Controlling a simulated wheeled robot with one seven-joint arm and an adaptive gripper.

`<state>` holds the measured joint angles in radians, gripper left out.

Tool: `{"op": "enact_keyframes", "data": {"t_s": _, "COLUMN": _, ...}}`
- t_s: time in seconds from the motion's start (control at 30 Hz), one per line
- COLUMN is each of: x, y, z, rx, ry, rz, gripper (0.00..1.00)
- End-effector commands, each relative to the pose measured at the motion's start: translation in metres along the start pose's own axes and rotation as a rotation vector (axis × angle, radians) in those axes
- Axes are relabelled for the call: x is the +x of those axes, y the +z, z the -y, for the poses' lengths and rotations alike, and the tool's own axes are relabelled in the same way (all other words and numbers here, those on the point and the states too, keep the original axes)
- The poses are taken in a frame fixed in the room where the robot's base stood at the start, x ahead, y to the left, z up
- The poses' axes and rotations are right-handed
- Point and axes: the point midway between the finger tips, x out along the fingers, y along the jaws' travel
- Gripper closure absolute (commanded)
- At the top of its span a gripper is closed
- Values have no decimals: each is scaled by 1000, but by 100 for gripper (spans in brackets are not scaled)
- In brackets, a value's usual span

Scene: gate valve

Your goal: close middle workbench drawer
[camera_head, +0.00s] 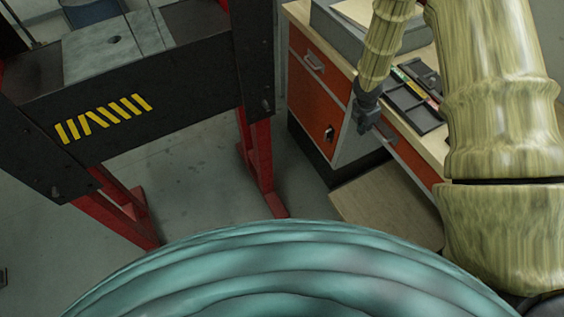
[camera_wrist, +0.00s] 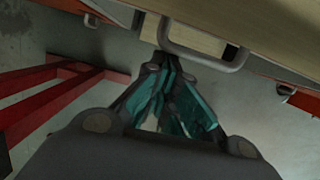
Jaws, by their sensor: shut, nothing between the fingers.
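The workbench (camera_head: 440,148) has a wooden top and orange fronts. A grey metal bar handle (camera_wrist: 205,62) stands out from a pale wood-coloured part (camera_wrist: 195,18) in the wrist view. I take it for the middle drawer's handle; how far that drawer stands out I cannot tell. My gripper (camera_head: 366,112) is at the bench's front edge in the head view, partly seen. In the wrist view my gripper (camera_wrist: 163,72) has its dark fingers together and empty, with the tips close to the handle's left end. Whether they touch it I cannot tell.
An orange cabinet (camera_head: 312,98) with handles is at the bench's left end. A dark tool tray (camera_head: 408,108) lies on the top. A pale board (camera_head: 385,205) is low under the bench. A black and red press frame (camera_head: 150,90) stands left, with clear floor between.

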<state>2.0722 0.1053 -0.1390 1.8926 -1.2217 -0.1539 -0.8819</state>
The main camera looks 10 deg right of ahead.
Motion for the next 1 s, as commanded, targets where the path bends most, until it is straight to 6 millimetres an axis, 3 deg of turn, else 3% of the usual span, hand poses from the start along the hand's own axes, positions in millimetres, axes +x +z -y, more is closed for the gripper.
{"op": "enact_keyframes", "data": {"t_s": 0.43, "x": -1, "y": 2, "z": -1, "rx": 2, "ry": 1, "rz": 7, "gripper": 100}}
{"op": "enact_keyframes", "data": {"t_s": 0.87, "x": -2, "y": -39, "z": -5, "rx": -3, "ry": 0, "rz": 3, "gripper": 100}}
{"op": "enact_keyframes", "data": {"t_s": 1.0, "x": -14, "y": -39, "z": -6, "rx": 1, "ry": 3, "rz": 1, "gripper": 100}}
